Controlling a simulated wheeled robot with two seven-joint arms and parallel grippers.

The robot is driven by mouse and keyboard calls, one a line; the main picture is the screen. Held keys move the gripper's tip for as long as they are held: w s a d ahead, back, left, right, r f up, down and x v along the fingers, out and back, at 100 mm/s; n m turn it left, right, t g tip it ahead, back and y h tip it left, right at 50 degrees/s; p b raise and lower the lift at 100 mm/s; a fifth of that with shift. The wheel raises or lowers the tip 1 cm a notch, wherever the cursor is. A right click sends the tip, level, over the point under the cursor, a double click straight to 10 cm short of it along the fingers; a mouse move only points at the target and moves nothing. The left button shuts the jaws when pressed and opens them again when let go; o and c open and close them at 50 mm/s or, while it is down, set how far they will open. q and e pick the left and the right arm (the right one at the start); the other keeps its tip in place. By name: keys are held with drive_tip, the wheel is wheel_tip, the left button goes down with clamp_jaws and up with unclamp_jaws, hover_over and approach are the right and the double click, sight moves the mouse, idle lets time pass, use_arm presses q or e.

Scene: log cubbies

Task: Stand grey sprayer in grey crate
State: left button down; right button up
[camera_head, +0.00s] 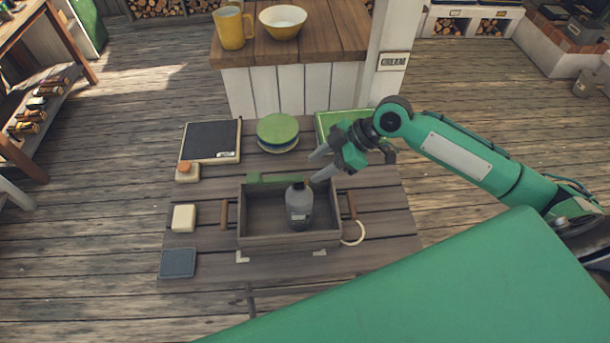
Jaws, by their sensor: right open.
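The grey sprayer (299,208) has a dark top and a small label. It stands upright inside the grey crate (290,240), right of the crate's middle. The crate is a low wooden box on the plank table, with a wooden handle at each side. My right gripper (314,168) reaches in from the right, above the crate's far right part. Its fingers are spread, with the lower fingertip close to the sprayer's top. I cannot tell if that fingertip touches it. My left gripper is not in view.
A green block-like piece (274,178) sits at the crate's far edge. A dark board (210,140), stacked plates (278,132) and a green tray (325,122) lie behind. A cream block (184,218) and dark pad (178,262) lie left. A rope loop (360,235) is at right.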

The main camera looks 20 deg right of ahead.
drive_tip(key=shift+v, duration=1.35)
